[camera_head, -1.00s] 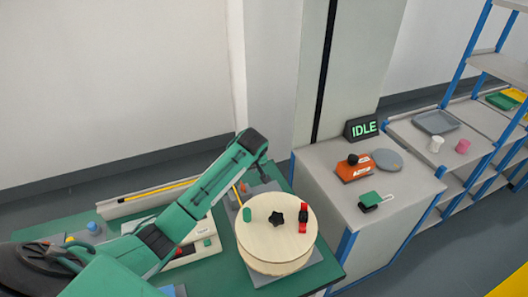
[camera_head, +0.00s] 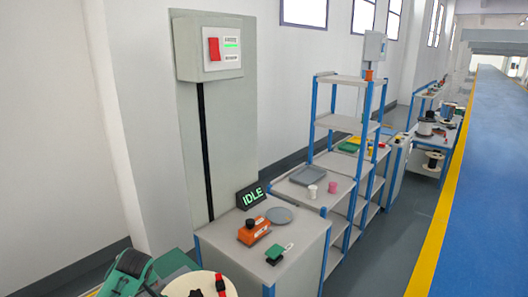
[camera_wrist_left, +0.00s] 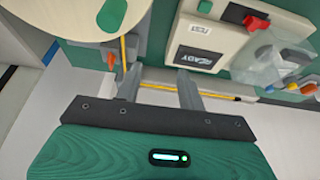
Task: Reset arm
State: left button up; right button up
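My left arm (camera_head: 128,272) shows only in part at the bottom left of the head view, bent beside a pale round disc (camera_head: 203,284). Its gripper is out of that view. In the left wrist view my left gripper (camera_wrist_left: 160,76) has its two grey fingers apart with nothing held between them. A yellow rod (camera_wrist_left: 215,95) lies past the fingertips, close to them in the picture; contact cannot be told. My right gripper is in neither view.
A panel reading READY (camera_wrist_left: 198,57) and a clear box (camera_wrist_left: 272,55) lie beyond the gripper. A grey cabinet (camera_head: 310,240) carries an IDLE sign (camera_head: 251,196), an orange device (camera_head: 254,231) and a green-topped block (camera_head: 274,254). Shelves (camera_head: 345,123) stand behind; blue floor (camera_head: 480,180) is open at right.

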pick_arm(q)
jog(key=s+d+f+m+h, duration=0.1)
jog(key=s+d+f+m, duration=0.2)
jog(key=s, duration=0.4)
jog(key=s+d+f+m+h, duration=0.1)
jog(key=s+d+f+m, duration=0.1)
jog(key=s+d, duration=0.35)
jog(key=s+d+f+m, duration=0.2)
jog(key=s+d+f, duration=0.1)
jog(key=s, duration=0.4)
jog(key=s+d+r+m+h, duration=0.1)
jog(key=s+d+r+m, duration=0.15)
jog(key=s, duration=0.65)
jog(key=s+d+r+m+h, duration=0.1)
jog(key=s+r+m, duration=0.2)
jog(key=s, duration=0.7)
notch_tip(320, 180, down, 33)
jog(key=b, duration=0.2)
jog(key=s+a+f+g+b, duration=0.1)
jog(key=s+a+f, duration=0.2)
jog(key=s+f, duration=1.6)
notch_tip(320, 180, down, 2)
jog(key=shift+a+f+g+y, duration=0.1)
jog(key=shift+a+g+y, duration=0.05)
jog(key=shift+g+y, duration=0.2)
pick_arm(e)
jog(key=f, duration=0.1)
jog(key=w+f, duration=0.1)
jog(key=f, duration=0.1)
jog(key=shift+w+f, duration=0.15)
